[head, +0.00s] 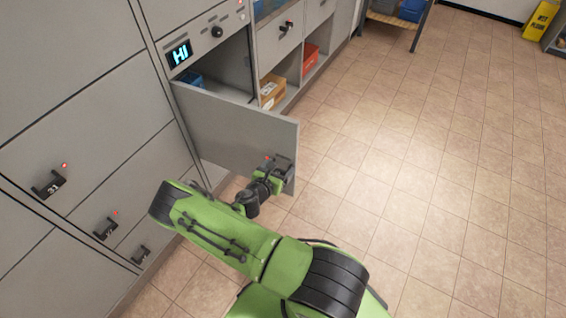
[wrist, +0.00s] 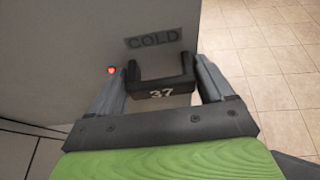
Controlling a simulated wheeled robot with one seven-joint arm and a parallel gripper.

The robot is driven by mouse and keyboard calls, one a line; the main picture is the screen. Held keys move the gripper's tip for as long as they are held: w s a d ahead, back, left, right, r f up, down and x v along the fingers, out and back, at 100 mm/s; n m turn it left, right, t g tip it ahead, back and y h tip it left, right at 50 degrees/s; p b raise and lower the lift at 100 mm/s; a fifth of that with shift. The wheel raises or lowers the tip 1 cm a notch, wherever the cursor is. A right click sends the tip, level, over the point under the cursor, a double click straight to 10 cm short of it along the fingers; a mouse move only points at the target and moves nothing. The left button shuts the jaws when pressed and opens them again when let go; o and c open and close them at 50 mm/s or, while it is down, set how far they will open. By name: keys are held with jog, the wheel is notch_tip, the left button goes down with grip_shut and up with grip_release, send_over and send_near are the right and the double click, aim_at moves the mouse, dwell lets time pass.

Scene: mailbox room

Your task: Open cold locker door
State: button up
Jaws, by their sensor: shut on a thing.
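The cold locker door (head: 232,130) is a grey panel that stands swung out from the locker bank, open by a wide angle. In the wrist view the door (wrist: 60,45) carries a "COLD" label, a small red light and a black handle (wrist: 161,88) marked 37. My gripper (head: 275,172) is at the door's outer edge in the head view. In the wrist view my gripper (wrist: 162,90) has a finger on each side of the handle and is shut on it. The inside of the cold locker (head: 225,70) is partly visible, with a blue item (head: 190,79) in it.
A panel with a lit "HI" display (head: 180,53) sits above the open compartment. Closed lockers with black handles (head: 48,185) lie to the left. Open cubbies hold a cardboard box (head: 271,90) and a red bin (head: 310,58). Tiled floor (head: 440,150) to the right is clear.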

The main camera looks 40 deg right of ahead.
jog(key=shift+s+a, duration=0.1)
jog(key=shift+a, duration=0.1)
jog(key=o, duration=1.4)
jog(key=p+v, duration=0.4)
jog(key=v, duration=1.1)
jog(key=shift+a+r, duration=0.2)
jog(key=shift+a, duration=0.1)
